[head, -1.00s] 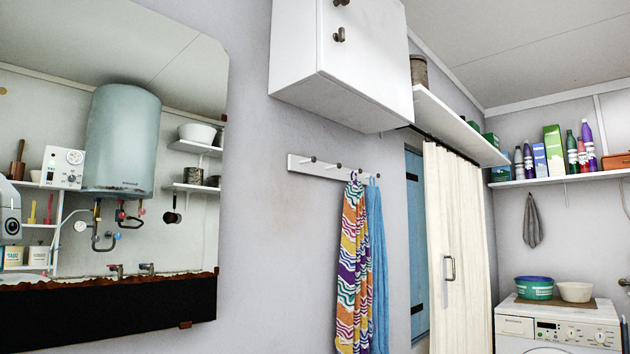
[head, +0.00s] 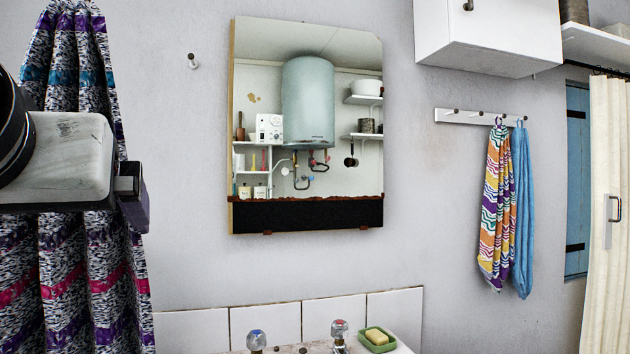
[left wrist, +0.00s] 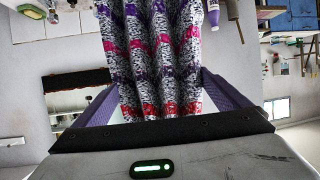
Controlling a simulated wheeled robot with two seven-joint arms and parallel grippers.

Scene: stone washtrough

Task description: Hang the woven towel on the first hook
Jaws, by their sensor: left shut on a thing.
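The woven towel (head: 75,275), black-and-white flecked with purple, pink and teal bands, hangs in folds at the far left of the head view. My left gripper (head: 132,190) is in front of it, shut on it. In the left wrist view the towel (left wrist: 155,60) runs between the fingers of my left gripper (left wrist: 160,105). A white rail (head: 468,117) with several pegs is on the wall at right, well apart from the towel. Its leftmost peg (head: 456,112) is bare. A multicoloured striped towel (head: 497,210) and a blue towel (head: 522,210) hang from its right-hand pegs. My right gripper is out of view.
A mirror (head: 308,130) hangs between my gripper and the rail. A single wall hook (head: 192,60) is left of it, bare. A white cabinet (head: 487,35) is above the rail. Below are white tiles (head: 265,322), taps (head: 339,330) and a green soap dish (head: 378,342).

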